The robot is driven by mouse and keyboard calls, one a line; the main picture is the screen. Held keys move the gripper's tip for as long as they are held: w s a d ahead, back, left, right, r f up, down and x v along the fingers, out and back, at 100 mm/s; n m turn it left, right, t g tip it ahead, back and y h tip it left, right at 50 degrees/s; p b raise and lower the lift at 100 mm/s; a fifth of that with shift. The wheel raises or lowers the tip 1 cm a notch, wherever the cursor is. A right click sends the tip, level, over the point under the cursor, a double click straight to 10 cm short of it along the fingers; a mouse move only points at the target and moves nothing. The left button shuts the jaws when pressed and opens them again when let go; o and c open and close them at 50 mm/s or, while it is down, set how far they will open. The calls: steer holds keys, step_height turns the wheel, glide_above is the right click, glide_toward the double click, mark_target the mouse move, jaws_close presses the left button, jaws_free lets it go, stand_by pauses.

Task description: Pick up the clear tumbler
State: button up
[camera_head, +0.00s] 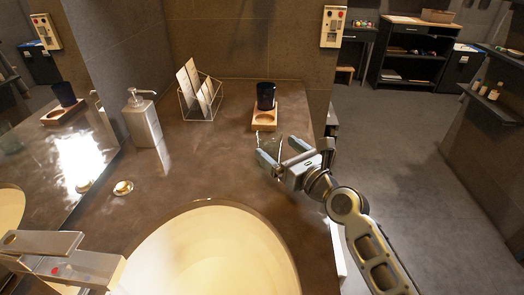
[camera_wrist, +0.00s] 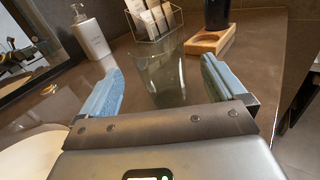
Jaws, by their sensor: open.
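The clear tumbler (camera_wrist: 162,78) stands upright on the brown vanity counter (camera_head: 190,185). In the wrist view it shows between the two blue fingers, with bare gaps on both sides. In the head view the tumbler (camera_head: 270,143) is small and see-through, partly covered by the fingers. My gripper (camera_head: 280,151) is open, with its fingers spread to either side of the tumbler. It also shows in the wrist view (camera_wrist: 160,86). The lower part of the tumbler is hidden behind the gripper body in the wrist view.
A wooden holder (camera_head: 264,122) with a dark cup (camera_head: 266,96) stands just behind the tumbler. The basin (camera_head: 205,250) is in front. The counter's right edge is close.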

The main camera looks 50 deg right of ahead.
mark_target(262, 136)
steer(key=shift+x, duration=3.2)
steer(key=shift+a, duration=0.1)
steer(key=shift+c, duration=0.3)
steer(key=c, duration=1.1)
